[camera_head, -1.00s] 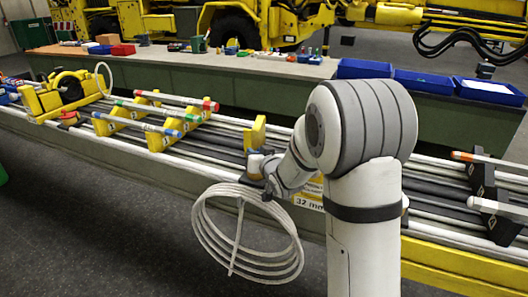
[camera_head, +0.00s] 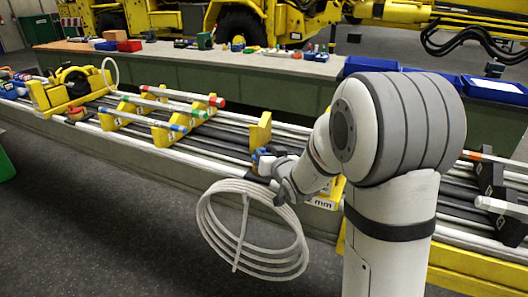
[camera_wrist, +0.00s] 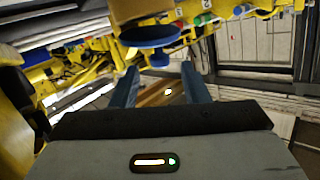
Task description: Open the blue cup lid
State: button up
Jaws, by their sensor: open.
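A blue round lid (camera_wrist: 150,36) with a short blue knob shows at the top middle of the wrist view, under a yellow-brown round body. My gripper (camera_wrist: 160,68) is open, its two blue-grey fingers apart. The knob appears between or just beyond the fingertips; I cannot tell whether they touch it. In the head view my gripper (camera_head: 265,163) is at the front edge of the rack, beside a yellow bracket (camera_head: 261,131). A small blue patch shows there, too small to identify.
A white coiled hose (camera_head: 252,235) hangs just below my gripper. A long rack (camera_head: 150,155) carries pipes and yellow holders. Behind it, a green workbench (camera_head: 230,85) bears blue bins (camera_head: 490,92) and small parts. The dark floor in front is clear.

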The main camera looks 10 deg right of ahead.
jog(key=v, duration=0.3)
jog(key=shift+s, duration=0.3)
